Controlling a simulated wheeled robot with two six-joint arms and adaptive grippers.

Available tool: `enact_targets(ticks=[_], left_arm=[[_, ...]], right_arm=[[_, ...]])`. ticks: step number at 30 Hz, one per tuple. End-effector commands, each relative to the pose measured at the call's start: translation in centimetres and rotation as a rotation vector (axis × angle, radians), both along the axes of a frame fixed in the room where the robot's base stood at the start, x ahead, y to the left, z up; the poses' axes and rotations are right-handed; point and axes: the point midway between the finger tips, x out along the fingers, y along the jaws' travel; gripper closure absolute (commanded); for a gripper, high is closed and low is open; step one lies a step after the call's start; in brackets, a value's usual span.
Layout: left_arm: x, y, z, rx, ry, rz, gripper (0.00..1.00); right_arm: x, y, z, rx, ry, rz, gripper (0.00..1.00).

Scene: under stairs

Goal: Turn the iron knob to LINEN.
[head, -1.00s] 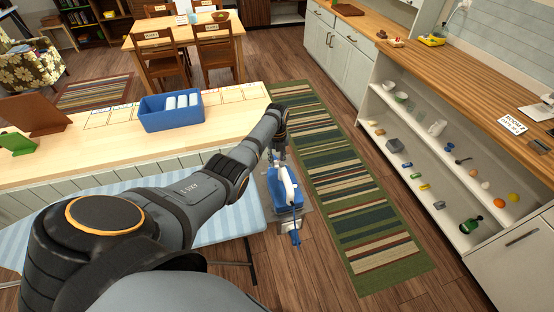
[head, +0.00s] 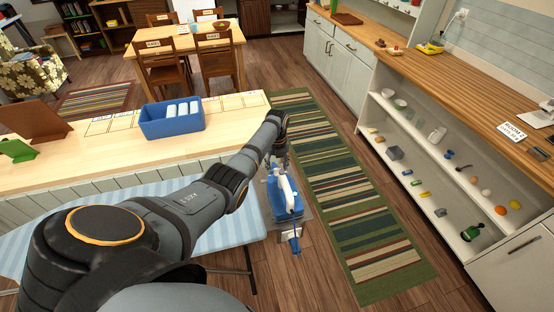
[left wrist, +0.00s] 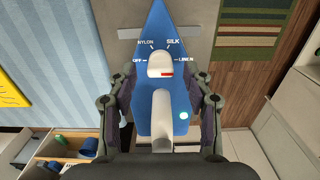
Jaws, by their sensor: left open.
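The iron (head: 289,206) is blue with a white handle and stands at the end of the striped ironing board (head: 221,232). In the left wrist view the iron (left wrist: 160,22) points up the picture. Its white knob (left wrist: 160,62) has a red mark on its lower right; I cannot tell which label it points at. OFF and NYLON are printed to the knob's left, SILK and LINEN to its right. My left gripper (head: 279,166) is over the iron. In the left wrist view its fingers (left wrist: 160,100) are open, one each side of the white handle (left wrist: 161,118). My right gripper is out of view.
A long wooden counter (head: 90,151) with a blue bin (head: 172,127) lies behind the ironing board. A striped rug (head: 345,200) covers the floor to the right. White shelves (head: 440,165) with several small items stand beyond it. The rug is clear.

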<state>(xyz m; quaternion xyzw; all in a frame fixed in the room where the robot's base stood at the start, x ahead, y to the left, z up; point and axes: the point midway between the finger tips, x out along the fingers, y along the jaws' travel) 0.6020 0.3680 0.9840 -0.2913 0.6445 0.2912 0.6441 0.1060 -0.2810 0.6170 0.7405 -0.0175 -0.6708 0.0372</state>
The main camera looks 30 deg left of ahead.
Motion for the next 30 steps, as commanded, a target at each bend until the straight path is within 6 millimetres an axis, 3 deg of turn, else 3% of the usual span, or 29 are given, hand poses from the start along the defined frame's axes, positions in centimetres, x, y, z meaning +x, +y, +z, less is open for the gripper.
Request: enact_targets(ticks=[9, 15, 30], left_arm=[[0.1, 0.1, 7.3, 0.002, -0.005, 0.0, 0.49], [0.0, 0.0, 10.5, 0.002, -0.003, 0.0, 0.49], [0.0, 0.0, 11.3, 0.001, -0.001, 0.0, 0.49]], right_arm=[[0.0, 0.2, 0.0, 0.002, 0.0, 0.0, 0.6], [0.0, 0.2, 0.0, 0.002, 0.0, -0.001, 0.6], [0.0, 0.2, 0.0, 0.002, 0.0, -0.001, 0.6]])
